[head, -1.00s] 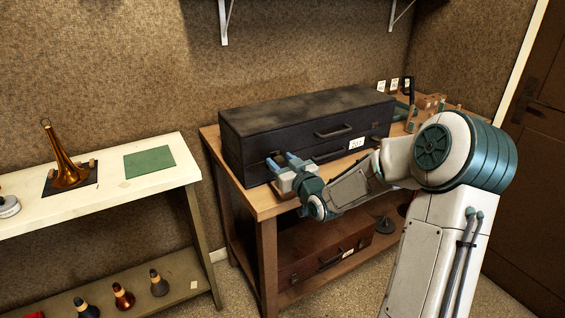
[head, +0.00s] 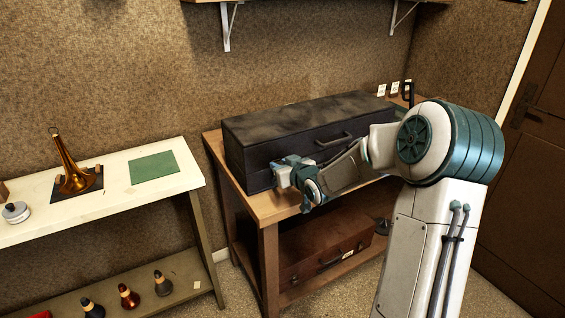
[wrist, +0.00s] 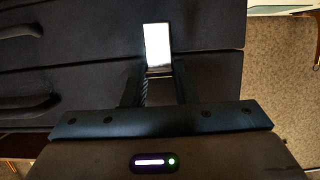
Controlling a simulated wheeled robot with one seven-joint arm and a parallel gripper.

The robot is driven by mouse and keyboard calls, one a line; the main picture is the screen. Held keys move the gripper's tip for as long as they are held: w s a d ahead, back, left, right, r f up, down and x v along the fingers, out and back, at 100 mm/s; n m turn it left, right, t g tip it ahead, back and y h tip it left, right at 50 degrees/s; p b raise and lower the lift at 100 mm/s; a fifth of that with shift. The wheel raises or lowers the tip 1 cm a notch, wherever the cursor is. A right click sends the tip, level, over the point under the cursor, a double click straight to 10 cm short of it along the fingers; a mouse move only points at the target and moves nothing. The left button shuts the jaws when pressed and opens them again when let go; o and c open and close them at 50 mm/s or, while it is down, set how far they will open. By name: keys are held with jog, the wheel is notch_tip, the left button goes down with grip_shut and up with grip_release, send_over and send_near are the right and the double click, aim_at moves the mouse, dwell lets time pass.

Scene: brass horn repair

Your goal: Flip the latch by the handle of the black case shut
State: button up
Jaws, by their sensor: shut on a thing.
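The black case (head: 300,125) lies on the wooden bench in the head view, its long front towards me. In the wrist view the case front (wrist: 80,50) has a seam across it, with a dark handle (wrist: 25,103) below the seam at the left and part of another at the upper left. A bright metal latch (wrist: 158,45) stands out at the seam. My gripper (wrist: 160,72) has one finger on each side of the latch's lower end and is shut on it. In the head view my gripper (head: 281,168) is against the left part of the case front; the latch is hidden there.
A brown case (head: 320,250) sits on the shelf below. At the left, a pale table (head: 110,195) holds a brass horn bell (head: 72,180) and a green mat (head: 154,167). Several mutes stand on its lower shelf. Small items stand behind my arm on the bench.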

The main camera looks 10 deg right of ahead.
jog(key=o, duration=1)
jog(key=p+v, duration=0.1)
jog(key=v, duration=1.2)
jog(key=shift+s+d+r, duration=0.1)
jog(key=shift+s+d, duration=0.05)
jog(key=shift+s, duration=0.2)
